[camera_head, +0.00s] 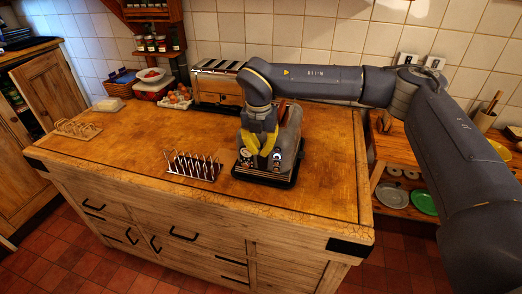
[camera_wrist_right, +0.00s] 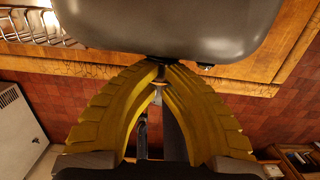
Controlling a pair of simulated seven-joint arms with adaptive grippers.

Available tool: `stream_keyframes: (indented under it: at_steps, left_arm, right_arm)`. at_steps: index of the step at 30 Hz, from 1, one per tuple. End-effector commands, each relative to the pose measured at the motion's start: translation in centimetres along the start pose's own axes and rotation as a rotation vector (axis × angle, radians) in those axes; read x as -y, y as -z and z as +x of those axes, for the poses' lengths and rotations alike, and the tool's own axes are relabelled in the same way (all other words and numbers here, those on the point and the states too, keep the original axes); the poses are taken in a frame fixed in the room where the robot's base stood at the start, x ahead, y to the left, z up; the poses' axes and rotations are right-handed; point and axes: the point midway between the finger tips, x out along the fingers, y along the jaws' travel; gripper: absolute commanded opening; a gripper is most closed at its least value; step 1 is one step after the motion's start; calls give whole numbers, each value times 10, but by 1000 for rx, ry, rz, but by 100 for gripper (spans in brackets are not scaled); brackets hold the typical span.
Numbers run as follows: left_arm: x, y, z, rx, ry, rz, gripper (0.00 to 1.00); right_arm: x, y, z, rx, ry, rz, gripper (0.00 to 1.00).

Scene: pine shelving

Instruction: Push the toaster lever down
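The toaster (camera_head: 291,128) is a grey rounded body on a dark base near the front right of the wooden counter. Its front face, with round dials, is turned toward me. My right gripper (camera_head: 260,153) has yellow fingers pointing down at this front face. In the right wrist view the toaster (camera_wrist_right: 170,28) fills the top, and the yellow fingertips (camera_wrist_right: 161,66) come together at its lower edge. A small dark part shows right at the tips; I cannot tell whether it is the lever or whether they touch it. The lever is not clearly visible in the head view. My left gripper is not in view.
A metal toast rack (camera_head: 194,166) stands just left of the toaster; another rack (camera_head: 77,128) is at the far left. A second long toaster (camera_head: 217,82) is against the tiled wall. A butter dish (camera_head: 109,104) is at back left. The counter's middle is clear.

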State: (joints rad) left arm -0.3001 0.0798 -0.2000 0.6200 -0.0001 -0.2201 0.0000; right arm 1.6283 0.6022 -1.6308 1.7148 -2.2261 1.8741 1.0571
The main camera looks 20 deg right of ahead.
Motion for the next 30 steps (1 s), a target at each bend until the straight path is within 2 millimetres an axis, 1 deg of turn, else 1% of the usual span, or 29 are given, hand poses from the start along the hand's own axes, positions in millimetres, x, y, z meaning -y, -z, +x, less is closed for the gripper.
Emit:
stream_keyframes:
  at_steps: [1, 12, 19, 26, 30]
  left_arm:
    - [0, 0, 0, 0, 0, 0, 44]
    - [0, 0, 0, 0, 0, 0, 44]
    - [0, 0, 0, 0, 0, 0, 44]
    - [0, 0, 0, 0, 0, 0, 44]
    - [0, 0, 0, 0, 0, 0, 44]
  right_arm:
    - [1, 1, 6, -2, 2, 0, 0]
    - [1, 5, 44, -3, 2, 0, 0]
    - [1, 7, 63, -4, 3, 1, 0]
    - [1, 7, 64, -2, 2, 1, 0]
    - [0, 14, 60, -2, 2, -2, 0]
